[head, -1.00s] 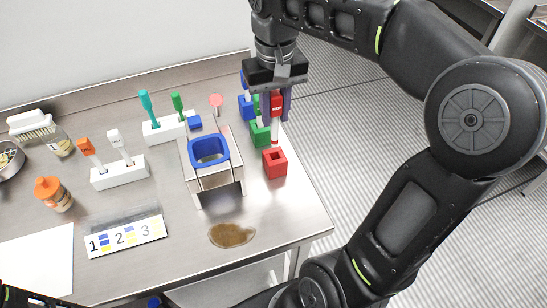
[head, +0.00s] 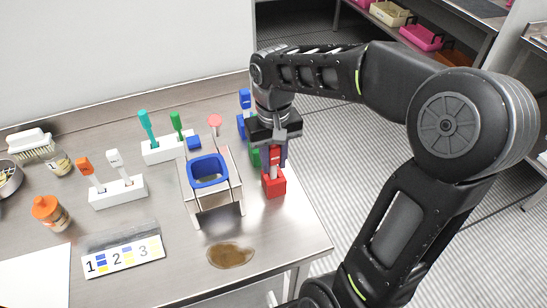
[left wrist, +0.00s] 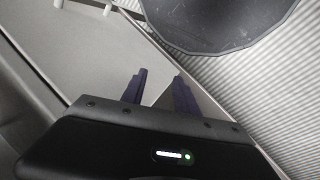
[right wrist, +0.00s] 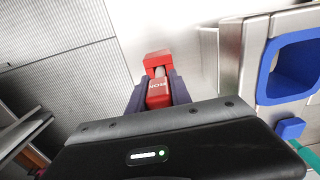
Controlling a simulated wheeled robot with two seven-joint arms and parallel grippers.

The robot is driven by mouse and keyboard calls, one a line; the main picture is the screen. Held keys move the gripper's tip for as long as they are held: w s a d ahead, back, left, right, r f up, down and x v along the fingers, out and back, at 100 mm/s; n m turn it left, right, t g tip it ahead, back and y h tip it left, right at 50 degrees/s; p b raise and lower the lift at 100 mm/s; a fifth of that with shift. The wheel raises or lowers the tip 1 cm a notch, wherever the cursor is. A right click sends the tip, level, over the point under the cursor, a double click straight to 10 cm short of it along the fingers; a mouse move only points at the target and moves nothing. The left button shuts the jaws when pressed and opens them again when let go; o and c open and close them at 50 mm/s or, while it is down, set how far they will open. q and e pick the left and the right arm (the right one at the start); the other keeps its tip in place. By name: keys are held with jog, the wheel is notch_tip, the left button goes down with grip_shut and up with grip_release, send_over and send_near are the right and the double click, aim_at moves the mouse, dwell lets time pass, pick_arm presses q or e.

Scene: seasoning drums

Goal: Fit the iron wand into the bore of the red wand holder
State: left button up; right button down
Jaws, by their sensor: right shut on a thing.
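The red wand holder (head: 274,186) stands at the right side of the steel table. My right gripper (head: 276,150) is shut on the red handle of the iron wand (head: 274,158), upright just above the holder. In the right wrist view the wand's red handle (right wrist: 158,97) sits between the fingers (right wrist: 157,90). A short piece of its pale shaft shows against the red holder (right wrist: 156,58). The shaft's lower end is hidden, seemingly inside the bore; how deep I cannot tell. My left gripper (left wrist: 160,85) is open and empty in the left wrist view.
A steel stand with a blue ring (head: 208,170) is close left of the red holder. Green (head: 255,155) and blue (head: 241,124) holders stand behind it. A brown spill (head: 231,255) lies in front. The table's right edge is close by.

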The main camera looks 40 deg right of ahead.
jog(key=shift+f, duration=0.3)
jog(key=c, duration=1.2)
grip_release()
jog(key=shift+o, duration=0.2)
notch_tip(320, 180, up, 7)
jog(key=shift+w+r+b, duration=0.1)
jog(key=shift+w+b, duration=0.05)
jog(key=shift+b, duration=0.4)
jog(key=shift+r, duration=0.4)
